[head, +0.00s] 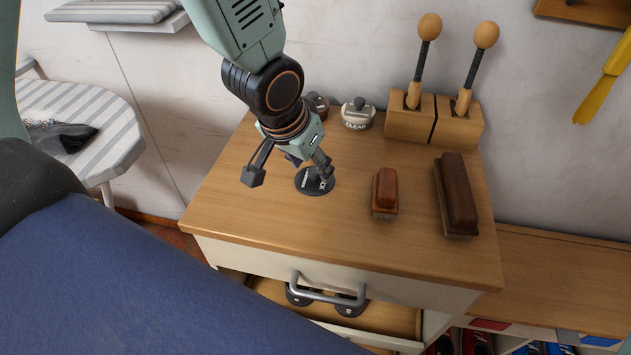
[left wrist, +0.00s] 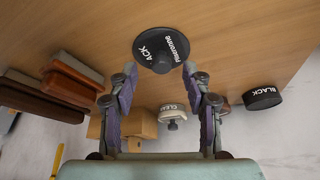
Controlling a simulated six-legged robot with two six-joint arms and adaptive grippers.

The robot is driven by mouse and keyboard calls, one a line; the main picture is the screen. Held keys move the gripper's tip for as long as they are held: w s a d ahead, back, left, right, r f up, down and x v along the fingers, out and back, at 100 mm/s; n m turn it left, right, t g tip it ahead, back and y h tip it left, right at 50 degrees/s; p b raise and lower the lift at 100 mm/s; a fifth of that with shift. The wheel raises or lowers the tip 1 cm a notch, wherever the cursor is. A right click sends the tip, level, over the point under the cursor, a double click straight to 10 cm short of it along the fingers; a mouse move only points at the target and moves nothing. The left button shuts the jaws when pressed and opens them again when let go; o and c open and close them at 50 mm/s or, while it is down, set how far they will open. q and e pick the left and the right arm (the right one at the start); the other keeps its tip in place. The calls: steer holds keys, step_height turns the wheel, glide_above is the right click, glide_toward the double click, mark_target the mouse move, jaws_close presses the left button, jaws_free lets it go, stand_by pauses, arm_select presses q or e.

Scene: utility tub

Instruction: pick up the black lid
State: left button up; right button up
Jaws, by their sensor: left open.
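The black lid (head: 314,188) lies on the wooden top of the cabinet, a round dark disc with white lettering and a raised knob. It also shows in the left wrist view (left wrist: 160,43), just beyond the fingertips. My left gripper (head: 289,172) is open and empty, and comes down over the cabinet top beside the lid. One finger is to the left of the lid; the other overlaps it in the head view. In the left wrist view the lid's knob is roughly centred between the fingers of the gripper (left wrist: 159,76). Whether a finger touches the lid is unclear.
A CLEAR tin (head: 357,115) and a BLACK tin (left wrist: 263,97) stand behind the gripper. Two brushes (head: 385,193) (head: 457,192) lie to the right. Wooden blocks (head: 408,120) hold two upright handled tools. The drawer (head: 375,318) below is open, with dark round items inside.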

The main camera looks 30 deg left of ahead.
mark_target(315, 175)
arm_select(q)
steer(key=x, duration=0.2)
steer(key=shift+w+a+f+b, duration=0.15)
steer(key=shift+w+f+b, duration=0.1)
steer(key=shift+f+b, duration=0.15)
steer(key=shift+r, duration=0.15)
steer(key=c, duration=0.9)
